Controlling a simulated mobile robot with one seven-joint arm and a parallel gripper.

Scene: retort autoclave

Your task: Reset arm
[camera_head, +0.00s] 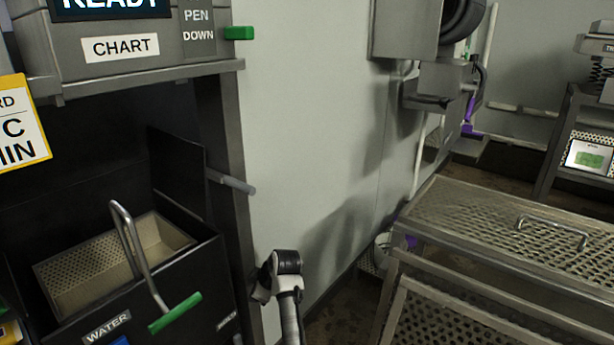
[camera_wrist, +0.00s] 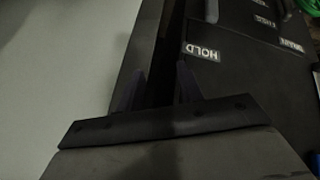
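My arm rises at the lower middle of the head view, bent at a white and black joint. My gripper (camera_wrist: 160,80) shows in the wrist view as two dark fingers standing apart, with nothing between them. It is beside the edge of a dark panel (camera_wrist: 240,75) marked HOLD. In the head view the gripper is mostly hidden behind my arm, close to the right side of the black autoclave cabinet (camera_head: 200,280). I cannot tell whether it touches the cabinet.
A perforated basket (camera_head: 100,275) sits in the cabinet, near a bent metal handle with a green grip (camera_head: 175,313). A metal rod (camera_head: 230,181) juts from the frame. A perforated metal table (camera_head: 480,215) stands right. Some floor (camera_head: 345,305) shows between.

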